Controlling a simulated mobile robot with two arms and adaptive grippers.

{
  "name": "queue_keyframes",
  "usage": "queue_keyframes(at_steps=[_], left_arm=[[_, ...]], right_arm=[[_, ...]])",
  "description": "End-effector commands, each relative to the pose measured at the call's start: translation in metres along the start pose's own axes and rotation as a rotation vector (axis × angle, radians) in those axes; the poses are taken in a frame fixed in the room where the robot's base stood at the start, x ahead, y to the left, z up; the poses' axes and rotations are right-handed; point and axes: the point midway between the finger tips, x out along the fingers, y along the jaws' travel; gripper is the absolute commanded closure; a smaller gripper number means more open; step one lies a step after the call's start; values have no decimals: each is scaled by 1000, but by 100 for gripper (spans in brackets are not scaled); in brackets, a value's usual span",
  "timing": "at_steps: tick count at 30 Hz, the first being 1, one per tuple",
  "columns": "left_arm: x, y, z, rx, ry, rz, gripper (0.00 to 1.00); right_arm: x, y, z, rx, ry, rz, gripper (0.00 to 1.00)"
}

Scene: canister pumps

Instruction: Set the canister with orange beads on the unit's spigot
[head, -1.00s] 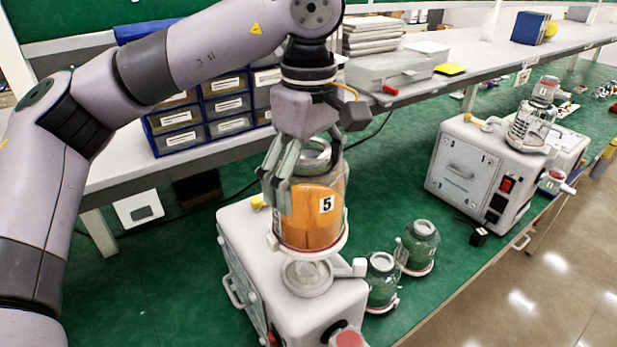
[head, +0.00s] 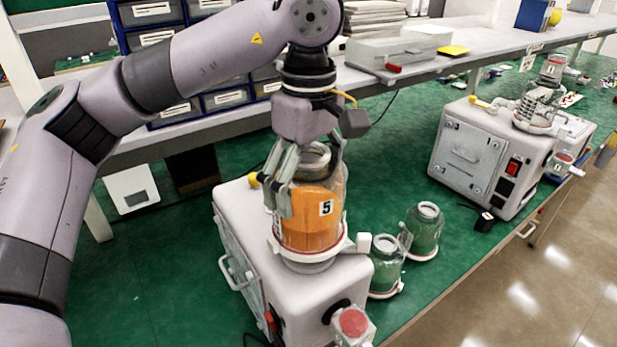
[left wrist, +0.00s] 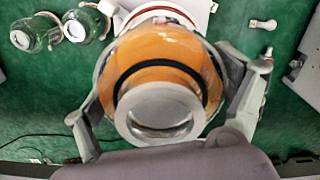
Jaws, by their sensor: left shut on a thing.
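The canister with orange beads (head: 309,228) is clear, carries a label "5" and stands upright over the top of the white unit (head: 245,205). Its base is at the round spigot seat (head: 308,264), which it hides; I cannot tell whether it is fully seated. My left gripper (head: 308,190) comes down from above and is shut on the canister's sides. In the left wrist view the gripper's fingers (left wrist: 165,110) flank the canister (left wrist: 165,58), with its grey cap facing the camera. My right gripper is not in view.
Two jars with green contents (head: 384,268) (head: 424,232) stand just right of the unit. A second white unit (head: 475,150) with a clear canister (head: 537,105) is further right. A shelf with blue drawer bins (head: 170,60) runs behind.

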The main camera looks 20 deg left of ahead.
Motion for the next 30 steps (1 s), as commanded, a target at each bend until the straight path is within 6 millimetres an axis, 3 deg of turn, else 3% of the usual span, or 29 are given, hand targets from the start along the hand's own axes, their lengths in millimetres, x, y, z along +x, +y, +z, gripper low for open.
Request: queue_keyframes(at_steps=[30], left_arm=[[1,0,1,1,-1,2,60]], right_arm=[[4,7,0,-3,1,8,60]])
